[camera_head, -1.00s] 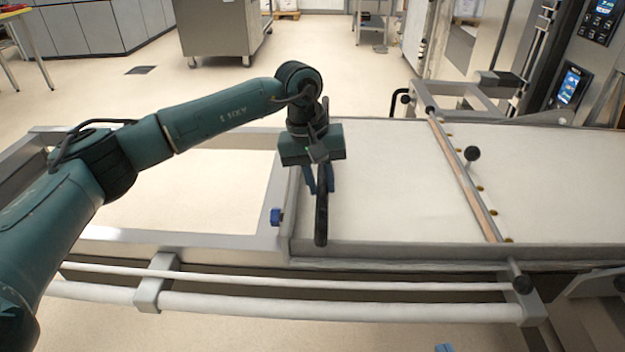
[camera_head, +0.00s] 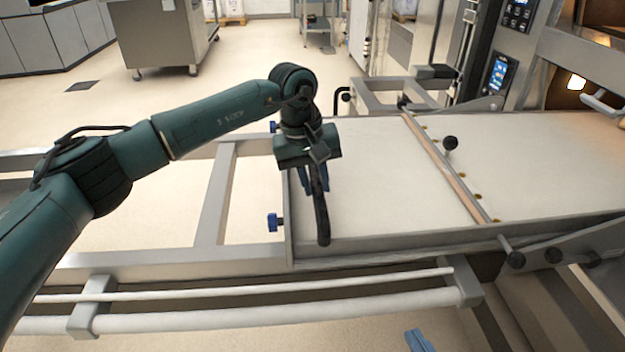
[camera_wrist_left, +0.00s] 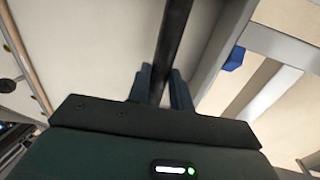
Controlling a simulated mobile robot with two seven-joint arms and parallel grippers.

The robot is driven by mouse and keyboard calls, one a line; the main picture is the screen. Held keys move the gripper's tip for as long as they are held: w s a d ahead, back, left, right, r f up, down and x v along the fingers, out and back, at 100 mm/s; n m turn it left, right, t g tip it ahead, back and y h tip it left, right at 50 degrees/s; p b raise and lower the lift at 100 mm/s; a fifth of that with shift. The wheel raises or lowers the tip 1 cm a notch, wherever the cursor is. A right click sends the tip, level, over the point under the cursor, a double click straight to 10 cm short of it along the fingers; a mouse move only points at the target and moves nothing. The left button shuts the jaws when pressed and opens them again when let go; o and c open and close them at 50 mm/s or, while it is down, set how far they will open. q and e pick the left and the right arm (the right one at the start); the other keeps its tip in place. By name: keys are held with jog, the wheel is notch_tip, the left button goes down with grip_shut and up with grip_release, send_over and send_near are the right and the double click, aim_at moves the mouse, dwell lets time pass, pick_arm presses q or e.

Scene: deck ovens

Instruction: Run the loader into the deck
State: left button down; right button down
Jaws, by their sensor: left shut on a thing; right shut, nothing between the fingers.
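The loader (camera_head: 370,185) is a long flat bed with a pale cloth top and grey metal edges, lying on a metal frame (camera_head: 214,195). Its right end reaches the oven at the right edge of the head view; how far in is out of view. My left gripper (camera_head: 313,188) is shut on the black bar handle (camera_head: 322,215) at the loader's left end. The bar also runs between the blue fingers in the left wrist view (camera_wrist_left: 160,85). The blue fingertips of my right gripper (camera_head: 418,340) show at the bottom edge, shut and empty, apart from the loader.
A wooden-edged crossbar (camera_head: 445,165) with a black knob (camera_head: 450,143) spans the loader. The oven front has a lit control panel (camera_head: 498,73) and a glowing chamber (camera_head: 577,82). White rails (camera_head: 270,315) run along the front. A steel cabinet (camera_head: 165,35) stands behind on open floor.

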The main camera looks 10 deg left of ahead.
pick_arm(q)
jog(key=shift+w+d+r, duration=0.1)
jog(key=shift+d+r, duration=0.1)
jog(key=shift+d, duration=0.1)
jog(key=c, duration=1.5)
grip_release()
jog(key=shift+o, duration=1.2)
jog(key=shift+f, duration=0.15)
pick_arm(e)
jog(key=shift+d, duration=0.1)
pick_arm(q)
notch_tip(320, 180, up, 13)
jog(key=a+p, duration=0.2)
jog(key=shift+s+a, duration=0.3)
jog(key=shift+s, duration=0.05)
pick_arm(e)
jog(key=shift+s+d+r+m+g, duration=0.25)
jog(key=shift+s+r+m+g, duration=0.15)
jog(key=shift+g, duration=0.1)
